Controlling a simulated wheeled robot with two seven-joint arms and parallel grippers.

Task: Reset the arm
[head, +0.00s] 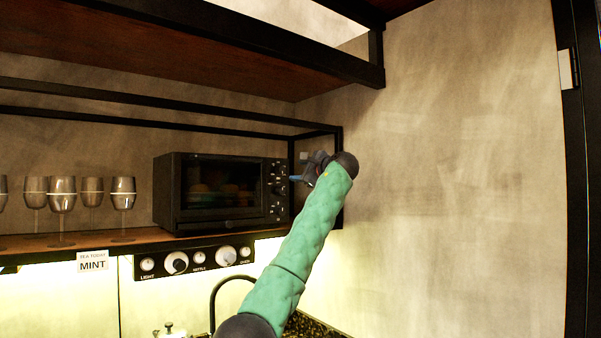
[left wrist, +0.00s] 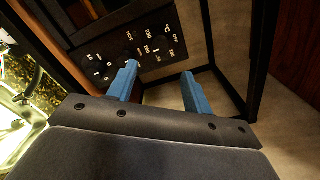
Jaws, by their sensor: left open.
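My left arm, in a green sleeve, reaches up from the bottom of the head view. Its gripper (head: 298,178) is at the right front of a black toaster oven (head: 170,190), by the oven's knobs. In the left wrist view my left gripper (left wrist: 160,80) shows two blue fingers held apart with nothing between them. The left finger's tip overlaps a knob on the oven's control panel (left wrist: 100,62); I cannot tell whether they touch. Food seems to sit behind the oven's dark glass. My right gripper is in neither view.
The oven stands on a wooden shelf (head: 40,243) in a black metal frame. Several wine glasses (head: 62,194) stand left of it. A knob panel (head: 197,259) and a black faucet (head: 213,300) are below. The wall (head: 460,190) at right is bare.

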